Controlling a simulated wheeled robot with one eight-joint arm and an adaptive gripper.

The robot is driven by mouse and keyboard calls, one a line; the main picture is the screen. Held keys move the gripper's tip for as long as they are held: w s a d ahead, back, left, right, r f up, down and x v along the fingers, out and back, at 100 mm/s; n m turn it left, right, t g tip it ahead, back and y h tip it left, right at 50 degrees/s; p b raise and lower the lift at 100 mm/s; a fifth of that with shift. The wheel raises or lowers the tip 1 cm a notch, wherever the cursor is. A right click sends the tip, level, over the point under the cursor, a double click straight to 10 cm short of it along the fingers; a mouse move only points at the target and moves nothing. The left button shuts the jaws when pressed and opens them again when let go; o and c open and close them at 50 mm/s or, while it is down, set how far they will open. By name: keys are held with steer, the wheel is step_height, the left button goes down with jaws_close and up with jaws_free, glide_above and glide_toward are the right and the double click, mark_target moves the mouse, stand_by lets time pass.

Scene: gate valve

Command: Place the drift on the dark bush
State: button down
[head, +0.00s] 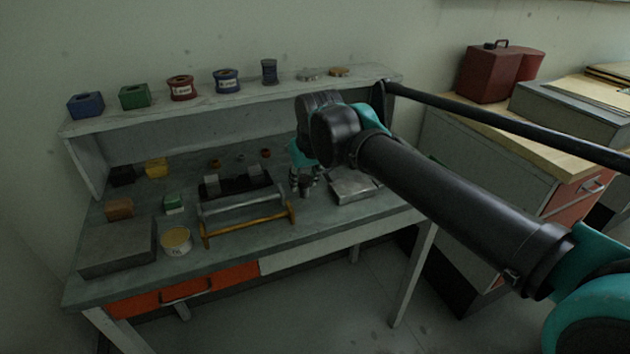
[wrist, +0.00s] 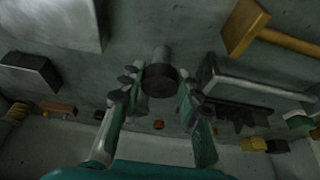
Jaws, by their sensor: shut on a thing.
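My gripper (head: 305,178) is over the bench, right of the vise-like dark block. It is shut on the drift (head: 306,188), a short grey cylinder. In the wrist view the drift (wrist: 159,74) shows a dark round end and a lighter shaft between the fingers of my gripper (wrist: 160,88). The other two, the left bush (head: 214,163) and the right bush (head: 266,153), look brown-orange.
The shelf (head: 130,113) overhangs the back.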

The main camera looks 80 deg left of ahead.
steer(key=shift+f, duration=0.1)
steer(key=c, duration=1.1)
jaws_free()
